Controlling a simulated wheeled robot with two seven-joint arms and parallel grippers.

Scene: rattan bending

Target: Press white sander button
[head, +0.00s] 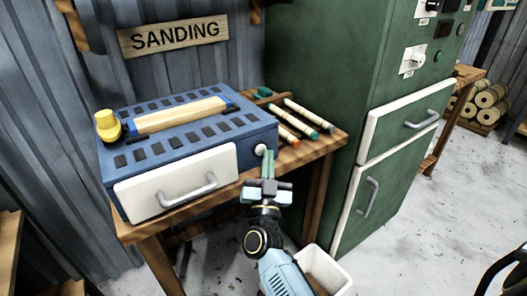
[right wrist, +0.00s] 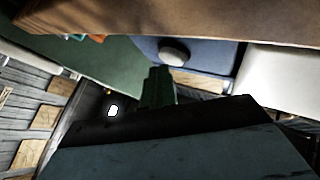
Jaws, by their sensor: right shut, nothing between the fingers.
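The sander (head: 205,134) is a blue box with dark slots on top, standing on a wooden table. Its round white button (head: 261,150) sits on the right end of the box's front, beside the white drawer. The button also shows in the right wrist view (right wrist: 174,52). My right gripper (head: 267,155) is shut and empty, its fingertips just in front of and beside the button. In the right wrist view the fingertips (right wrist: 158,74) lie close to the button; I cannot tell whether they touch it. My left gripper is not in view.
The white drawer (head: 177,182) with a grey handle is left of the gripper. A yellow knob (head: 107,125) and a wooden bar (head: 180,114) are on the sander. Several rattan sticks (head: 309,116) lie right of it. A green cabinet (head: 330,75) stands close on the right.

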